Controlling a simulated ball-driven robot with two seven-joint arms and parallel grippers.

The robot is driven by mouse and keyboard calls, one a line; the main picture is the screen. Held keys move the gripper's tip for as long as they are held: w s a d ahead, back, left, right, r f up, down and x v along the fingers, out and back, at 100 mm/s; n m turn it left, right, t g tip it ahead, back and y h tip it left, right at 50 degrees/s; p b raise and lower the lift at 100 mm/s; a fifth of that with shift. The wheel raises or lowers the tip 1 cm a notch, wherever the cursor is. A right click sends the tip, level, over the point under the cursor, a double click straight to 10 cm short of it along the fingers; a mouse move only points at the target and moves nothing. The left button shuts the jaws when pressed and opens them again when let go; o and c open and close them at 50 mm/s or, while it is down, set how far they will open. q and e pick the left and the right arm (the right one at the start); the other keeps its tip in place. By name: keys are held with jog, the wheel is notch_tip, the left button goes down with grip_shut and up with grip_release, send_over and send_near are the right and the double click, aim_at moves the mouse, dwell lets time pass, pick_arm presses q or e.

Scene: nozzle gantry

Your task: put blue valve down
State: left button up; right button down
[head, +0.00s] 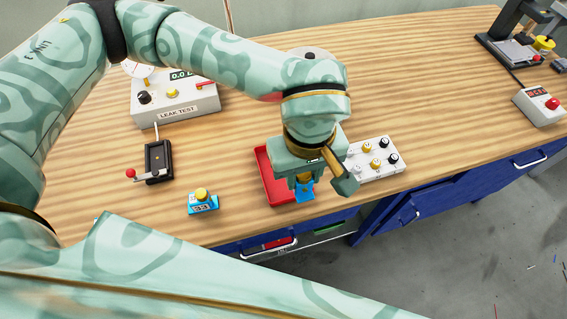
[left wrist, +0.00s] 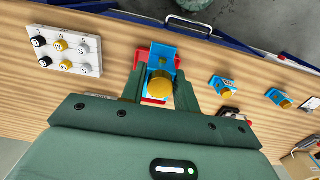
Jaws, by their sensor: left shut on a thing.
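My left gripper (head: 303,184) is shut on a blue valve (head: 305,191) with a yellow knob. In the left wrist view the valve (left wrist: 164,56) is between the two fingers, its knob towards the camera. The red tray (head: 268,182) is under and behind the gripper in the head view. Red edges of the tray (left wrist: 137,61) show around the valve in the left wrist view. I cannot tell whether the valve touches the tray. My right gripper is in neither view.
Another blue valve (head: 203,205) with a yellow knob stands left of the tray. A white knob panel (head: 375,158) is close on the right. A black lever fixture (head: 158,162) and the leak test box (head: 178,102) are further left. The tray is near the table's front edge.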

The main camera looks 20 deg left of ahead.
pick_arm(q)
jog(key=w+a+f, duration=0.2)
jog(key=w+f, duration=0.1)
jog(key=w+a+f, duration=0.3)
jog(key=w+a+f+b, duration=0.1)
jog(key=w+a+f, duration=0.1)
jog(key=w, duration=0.2)
jog(key=shift+a+f, duration=0.15)
jog(key=shift+f, duration=0.25)
jog(key=shift+w+a+f+b, duration=0.1)
jog(key=shift+w+f+b, duration=0.1)
jog(key=shift+f, duration=0.75)
jog(key=shift+w+a+f+b, duration=0.1)
jog(key=shift+f+b, duration=0.05)
jog(key=shift+f, duration=0.75)
jog(key=shift+f, duration=0.1)
jog(key=o, duration=1.1)
jog(key=shift+s, duration=0.1)
notch_tip(320, 180, up, 12)
jog(key=shift+r+p, duration=0.1)
jog(key=shift+p, duration=0.75)
